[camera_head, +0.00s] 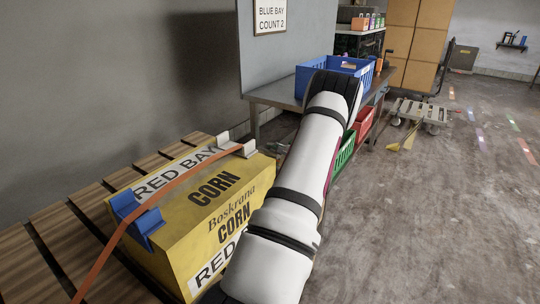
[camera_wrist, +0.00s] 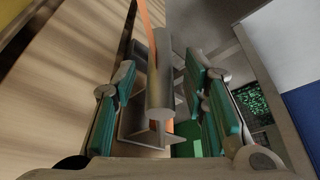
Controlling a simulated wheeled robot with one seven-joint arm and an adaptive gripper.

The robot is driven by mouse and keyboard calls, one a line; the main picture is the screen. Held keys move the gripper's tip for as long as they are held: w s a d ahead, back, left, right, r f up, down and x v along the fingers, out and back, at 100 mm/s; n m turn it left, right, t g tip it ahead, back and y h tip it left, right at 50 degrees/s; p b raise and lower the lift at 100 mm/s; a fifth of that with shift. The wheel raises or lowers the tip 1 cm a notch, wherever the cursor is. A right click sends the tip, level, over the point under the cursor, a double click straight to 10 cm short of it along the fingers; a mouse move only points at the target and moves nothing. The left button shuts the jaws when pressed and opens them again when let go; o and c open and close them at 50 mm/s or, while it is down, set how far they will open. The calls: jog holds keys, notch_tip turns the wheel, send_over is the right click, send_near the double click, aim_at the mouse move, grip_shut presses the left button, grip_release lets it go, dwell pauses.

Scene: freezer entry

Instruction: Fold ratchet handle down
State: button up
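The ratchet handle (camera_wrist: 160,85) is a grey bar that shows in the wrist view, with a flat grey bracket (camera_wrist: 150,130) near its lower end. My gripper (camera_wrist: 161,68) is open, with one green-padded finger on each side of the handle. Gaps show between the pads and the bar. An orange strap (camera_wrist: 144,20) runs behind the handle. In the head view the strap (camera_head: 175,178) crosses a yellow corn carton (camera_head: 212,195) on a wooden pallet (camera_head: 60,232). My arm hides the gripper and the ratchet there.
A blue corner guard (camera_head: 137,217) and a pale one (camera_head: 243,149) sit on the carton's top edges. Behind my arm stands a table with a blue crate (camera_head: 312,82). Red (camera_head: 363,122) and green bins (camera_head: 345,152) are below. The floor on the right is open.

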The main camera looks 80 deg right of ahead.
jog(key=shift+w+d+f, duration=0.15)
jog(key=shift+w+d, duration=0.2)
jog(key=shift+w, duration=0.1)
grip_shut()
